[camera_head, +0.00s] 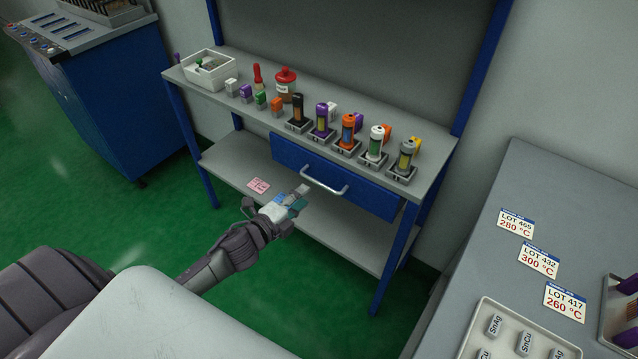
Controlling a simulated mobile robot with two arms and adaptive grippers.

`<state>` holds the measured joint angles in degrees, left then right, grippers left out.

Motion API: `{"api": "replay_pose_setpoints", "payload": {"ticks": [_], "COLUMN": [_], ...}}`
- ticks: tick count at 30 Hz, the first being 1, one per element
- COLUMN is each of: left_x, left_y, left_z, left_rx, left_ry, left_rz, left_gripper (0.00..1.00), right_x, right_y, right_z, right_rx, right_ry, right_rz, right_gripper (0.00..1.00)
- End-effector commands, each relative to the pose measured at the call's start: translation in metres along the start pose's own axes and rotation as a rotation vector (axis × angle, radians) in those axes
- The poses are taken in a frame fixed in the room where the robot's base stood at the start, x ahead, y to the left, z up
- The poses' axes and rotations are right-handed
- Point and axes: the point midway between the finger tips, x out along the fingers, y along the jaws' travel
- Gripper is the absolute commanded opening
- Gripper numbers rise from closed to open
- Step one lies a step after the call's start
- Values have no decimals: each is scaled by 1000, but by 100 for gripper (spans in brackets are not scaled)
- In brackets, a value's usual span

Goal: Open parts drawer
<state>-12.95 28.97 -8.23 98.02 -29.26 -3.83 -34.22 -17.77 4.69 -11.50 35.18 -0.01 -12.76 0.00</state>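The parts drawer (292,154) is a blue drawer hung under the grey top of the workbench. It looks shut, its front in line with the bench's front edge. A pale bar handle (324,187) stands out from its front. My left gripper (300,192) is in front of and below the drawer, with its tip just left of the handle and a visible gap between them. White, blue and teal parts show at the gripper, and its fingers are too small to tell whether they are open. My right gripper is not in view.
The bench top (222,93) carries a white bin (207,80), a red-lidded jar (286,88) and several coloured spools on stands. A pink note (258,185) lies on the lower shelf (228,163). A grey table (480,262) with lot cards stands at right.

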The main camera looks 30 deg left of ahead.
Motion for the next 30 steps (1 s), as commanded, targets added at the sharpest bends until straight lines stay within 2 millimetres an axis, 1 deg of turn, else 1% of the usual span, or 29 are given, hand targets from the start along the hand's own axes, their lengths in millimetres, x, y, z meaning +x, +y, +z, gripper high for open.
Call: {"api": "replay_pose_setpoints", "payload": {"ticks": [1, 6, 9, 12, 17, 25, 29, 30], "left_x": [13, 48, 63, 74, 82, 83, 83, 83], "left_y": [-2, 0, 0, 0, 0, 1, 1, 0], "left_z": [1, 0, 0, 0, 0, 0, 0, 0], "left_rx": [0, -2, -1, -3, -3, -3, -3, -3], "left_ry": [-1, -1, -1, 0, 0, 0, 0, 0], "left_rz": [-4, -2, -1, -1, 0, 1, 1, 1], "left_gripper": [37, 37, 37, 37, 37, 37, 16, 9], "right_x": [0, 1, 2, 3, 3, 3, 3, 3], "right_y": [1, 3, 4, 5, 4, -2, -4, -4], "right_z": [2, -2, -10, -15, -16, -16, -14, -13], "right_rx": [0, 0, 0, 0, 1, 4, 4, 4], "right_ry": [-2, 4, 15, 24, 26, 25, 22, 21], "right_rz": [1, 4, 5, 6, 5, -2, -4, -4], "right_gripper": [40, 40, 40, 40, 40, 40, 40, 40]}}
